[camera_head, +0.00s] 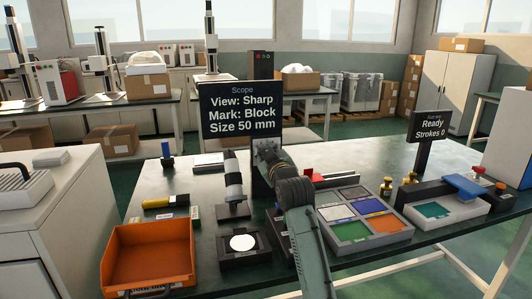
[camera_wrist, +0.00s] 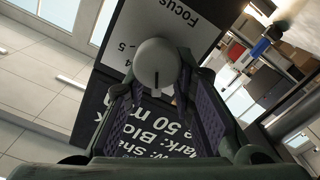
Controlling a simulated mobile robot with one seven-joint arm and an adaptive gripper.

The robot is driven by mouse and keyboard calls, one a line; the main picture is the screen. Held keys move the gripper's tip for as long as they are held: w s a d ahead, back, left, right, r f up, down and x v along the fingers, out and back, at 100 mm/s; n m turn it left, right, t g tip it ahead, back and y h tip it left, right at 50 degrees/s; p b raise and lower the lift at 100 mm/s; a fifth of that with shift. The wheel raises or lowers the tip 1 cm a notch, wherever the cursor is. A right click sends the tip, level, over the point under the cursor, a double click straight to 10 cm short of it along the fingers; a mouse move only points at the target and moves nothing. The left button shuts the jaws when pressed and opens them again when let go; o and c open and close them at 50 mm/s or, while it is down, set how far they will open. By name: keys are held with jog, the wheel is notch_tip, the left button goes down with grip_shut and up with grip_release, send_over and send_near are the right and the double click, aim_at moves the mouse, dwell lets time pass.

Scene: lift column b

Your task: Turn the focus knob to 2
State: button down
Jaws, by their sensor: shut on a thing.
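The focus knob (camera_wrist: 156,62) is a round pale grey knob with a dark pointer line, in the wrist view. It sits on a dark panel beside a white label reading "Focus" (camera_wrist: 182,16). The digits 4 and 5 show to its left; the other marks, including 2, are hidden or out of sight. My gripper (camera_wrist: 158,82) has a finger on each side of the knob and is shut on it. In the head view my gripper (camera_head: 266,153) is at the dark post below the Scope sign (camera_head: 241,115), and the knob is hidden there.
The Scope sign reads "View: Sharp, Mark: Block, Size 50 mm". The scope (camera_head: 233,185) stands left of my arm. An orange bin (camera_head: 150,265) is at the front left. A tray of coloured compartments (camera_head: 352,222) and a press (camera_head: 450,205) stand to the right.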

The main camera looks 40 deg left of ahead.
jog(key=c, duration=1.5)
grip_release()
jog(key=shift+w+d+r, duration=0.1)
jog(key=shift+w+d, duration=0.2)
jog(key=shift+d, duration=0.05)
jog(key=shift+o, duration=1.3)
jog(key=shift+s+a, duration=0.1)
jog(key=shift+a, duration=0.05)
jog(key=shift+s, duration=0.1)
jog(key=v, duration=1.2)
jog(key=shift+c, duration=0.2)
